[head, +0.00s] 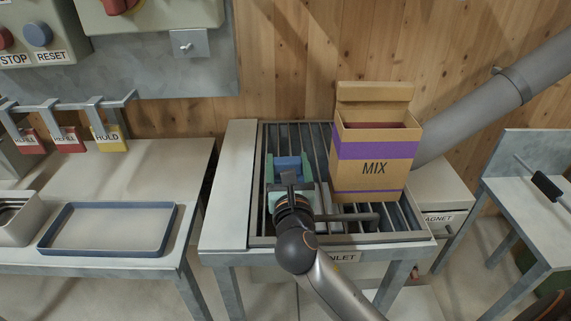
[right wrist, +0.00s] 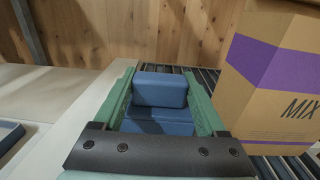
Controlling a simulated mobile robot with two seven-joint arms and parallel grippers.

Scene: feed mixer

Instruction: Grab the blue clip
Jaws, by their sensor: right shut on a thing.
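The blue clip (head: 287,163) is at the left part of the inlet grate in the head view. It also shows as a blue block in the right wrist view (right wrist: 160,90), between the two green fingers. My right gripper (head: 289,159) is shut on it, one finger on each side. Whether the clip rests on the grate or is held just above it, I cannot tell. The lower part of the clip is partly hidden by the gripper. My left gripper is not in view.
A cardboard MIX box (head: 375,150) stands right of the gripper on the inlet grate (head: 325,236), close to my arm. A blue-rimmed tray (head: 110,250) lies on the left table (head: 190,160). Several tagged pieces hang from a rack behind it. A grey pipe (head: 480,105) slopes down at the right.

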